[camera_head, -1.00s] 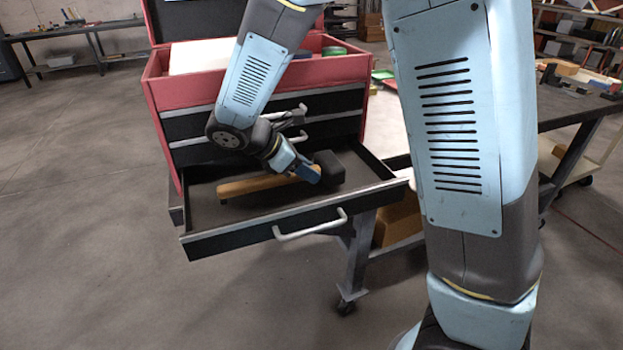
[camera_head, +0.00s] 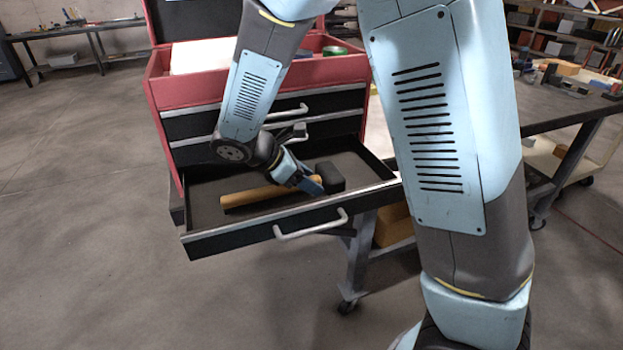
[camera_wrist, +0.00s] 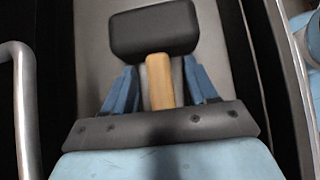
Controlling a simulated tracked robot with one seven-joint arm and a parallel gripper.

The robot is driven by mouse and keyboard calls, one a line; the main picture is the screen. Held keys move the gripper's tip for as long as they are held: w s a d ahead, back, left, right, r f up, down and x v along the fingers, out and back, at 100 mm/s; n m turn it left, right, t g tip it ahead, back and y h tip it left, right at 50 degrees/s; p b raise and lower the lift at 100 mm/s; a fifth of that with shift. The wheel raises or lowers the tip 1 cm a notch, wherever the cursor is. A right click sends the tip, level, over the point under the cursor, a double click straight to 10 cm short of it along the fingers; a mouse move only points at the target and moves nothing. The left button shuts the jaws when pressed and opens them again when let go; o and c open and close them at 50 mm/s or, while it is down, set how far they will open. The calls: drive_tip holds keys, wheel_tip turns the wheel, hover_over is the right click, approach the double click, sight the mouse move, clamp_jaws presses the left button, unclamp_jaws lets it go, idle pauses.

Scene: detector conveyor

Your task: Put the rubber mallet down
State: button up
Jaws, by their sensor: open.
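The rubber mallet, with a wooden handle (camera_head: 245,197) and a black head (camera_head: 330,178), lies in the open bottom drawer (camera_head: 205,215) of the red tool chest. My gripper (camera_head: 316,189) is low in the drawer at the mallet's handle, close to the head. In the wrist view the black head (camera_wrist: 154,31) lies just beyond the fingertips. The wooden handle (camera_wrist: 160,82) runs between the two blue fingers of my gripper (camera_wrist: 158,88). The fingers are apart, with gaps beside the handle. My wrist hides part of the handle.
The red tool chest (camera_head: 190,95) rises behind the drawer, its upper drawers shut. The drawer's front wall and handle (camera_head: 311,226) stand nearest. A dark workbench (camera_head: 560,105) with parts on it is at the right. Floor at the left is clear.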

sight(275, 187)
drive_tip(key=v, duration=1.2)
drive_tip(key=shift+d+r, duration=0.25)
drive_tip(key=shift+d, duration=0.1)
drive_tip(key=s+d+r+m+t+y, duration=0.1)
drive_tip(key=s+d+r+m+y, duration=0.2)
drive_tip(key=d+m, duration=0.4)
drive_tip(key=s+d+r+m+t+y, duration=0.1)
drive_tip(key=s+d+r+m, duration=0.3)
drive_tip(key=d, duration=0.6)
drive_tip(key=s+d+r+m+t+y, duration=0.1)
drive_tip(key=s+d+r+m+y, duration=0.2)
drive_tip(key=s+d+m, duration=0.4)
drive_tip(key=d+m+y, duration=0.1)
drive_tip(key=d+m, duration=0.1)
drive_tip(key=m, duration=0.1)
drive_tip(key=shift+s+r+y, duration=0.25)
drive_tip(key=shift+y, duration=0.05)
drive_tip(key=shift+s, duration=0.15)
drive_tip(key=shift+c, duration=0.2)
